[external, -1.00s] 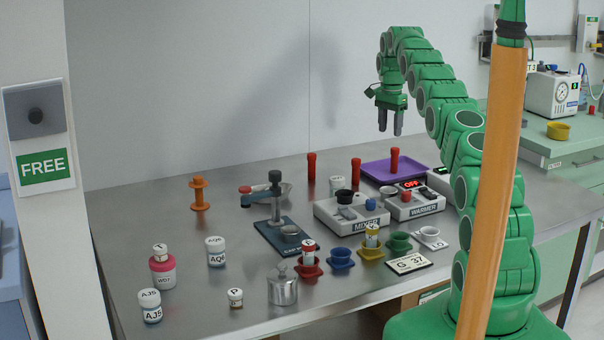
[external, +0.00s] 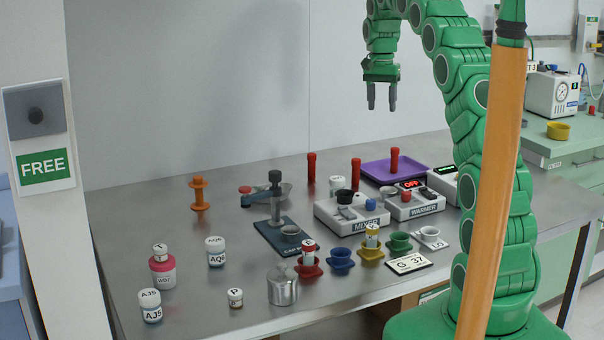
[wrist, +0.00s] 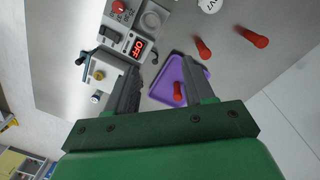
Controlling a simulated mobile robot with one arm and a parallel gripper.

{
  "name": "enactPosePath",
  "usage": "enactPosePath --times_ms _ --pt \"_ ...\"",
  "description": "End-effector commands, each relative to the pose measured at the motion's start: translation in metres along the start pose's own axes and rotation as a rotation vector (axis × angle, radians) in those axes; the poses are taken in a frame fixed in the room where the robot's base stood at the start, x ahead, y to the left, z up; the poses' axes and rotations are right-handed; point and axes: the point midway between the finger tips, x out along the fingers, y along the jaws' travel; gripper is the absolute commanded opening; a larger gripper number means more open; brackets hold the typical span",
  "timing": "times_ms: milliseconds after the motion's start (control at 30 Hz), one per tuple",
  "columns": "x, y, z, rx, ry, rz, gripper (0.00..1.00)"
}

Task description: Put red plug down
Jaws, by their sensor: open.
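My gripper (external: 382,106) is open and empty, pointing down high above the back of the steel bench. One red plug (external: 394,160) stands in the purple tray (external: 372,173) at the back right. In the wrist view this plug (wrist: 178,91) and the purple tray (wrist: 196,78) lie between my two fingers (wrist: 160,88), well below them. A second red plug (external: 356,172) and a third red plug (external: 311,166) stand on the bench to the left of the tray. They also show in the wrist view, one nearer (wrist: 203,48) and one farther right (wrist: 256,38).
The mixer (external: 352,215) and the warmer (external: 415,205), whose display reads OFF, stand in front of the tray. Several coloured cups, jars and a G 37 card (external: 409,263) fill the front. Bare bench lies around the orange spool (external: 199,193).

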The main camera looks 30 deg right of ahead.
Motion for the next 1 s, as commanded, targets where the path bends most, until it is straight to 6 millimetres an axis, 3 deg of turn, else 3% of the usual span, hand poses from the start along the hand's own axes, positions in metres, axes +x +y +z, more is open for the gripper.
enactPosePath --times_ms 400,1000 --pt "-0.026 0.035 0.095 -0.178 -0.014 0.012 0.53" --pt "-0.027 0.108 0.231 -0.437 -0.042 0.025 0.53"
